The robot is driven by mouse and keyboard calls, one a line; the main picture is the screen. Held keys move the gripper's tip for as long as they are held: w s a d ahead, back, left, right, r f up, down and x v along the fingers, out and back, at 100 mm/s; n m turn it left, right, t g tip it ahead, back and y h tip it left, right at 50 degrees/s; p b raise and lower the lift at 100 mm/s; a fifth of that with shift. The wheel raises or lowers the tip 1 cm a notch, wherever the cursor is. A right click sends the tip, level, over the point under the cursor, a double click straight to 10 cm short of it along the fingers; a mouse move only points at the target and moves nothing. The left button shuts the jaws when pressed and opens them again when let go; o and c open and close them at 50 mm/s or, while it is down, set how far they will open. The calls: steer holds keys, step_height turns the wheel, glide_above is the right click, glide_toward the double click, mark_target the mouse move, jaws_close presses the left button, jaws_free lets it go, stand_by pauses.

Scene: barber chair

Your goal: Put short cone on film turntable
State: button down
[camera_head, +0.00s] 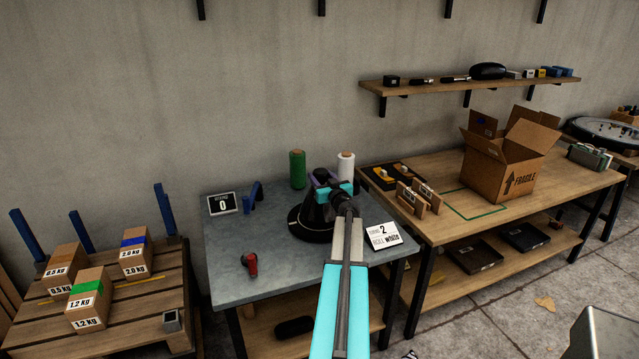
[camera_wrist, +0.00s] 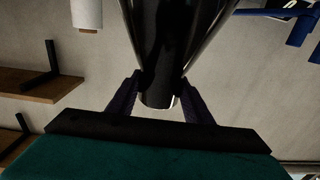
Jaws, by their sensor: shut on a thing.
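The short cone (camera_head: 317,214) is black and glossy, and it stands roughly upright over the film turntable (camera_head: 301,235), a dark round disc on the grey table. My gripper (camera_head: 325,187) is shut on the cone's narrow top end. In the wrist view the fingers of my gripper (camera_wrist: 160,98) are on both sides of the narrow end of the cone (camera_wrist: 175,40), which widens away from them. Whether the cone's base touches the disc cannot be told. My arm hides part of the cone and disc.
A green film roll (camera_head: 297,169) and a white roll (camera_head: 346,170) stand behind the turntable. A red hand tool (camera_head: 251,265) lies on the grey table (camera_head: 235,287) at front left. A sign (camera_head: 385,235) is to the right. A wooden bench (camera_head: 445,225) with an open box (camera_head: 507,165) adjoins it.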

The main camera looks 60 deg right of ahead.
steer(key=shift+x, duration=0.95)
steer(key=shift+s+d, duration=0.1)
steer(key=shift+d, duration=0.05)
steer(key=shift+w+d, duration=0.3)
steer(key=shift+f, duration=1.95)
steer(key=c, duration=0.9)
jaws_free()
steer(key=shift+s+a, duration=0.1)
steer(key=b+v, duration=0.1)
steer(key=v, duration=1.1)
steer(key=shift+s, duration=0.1)
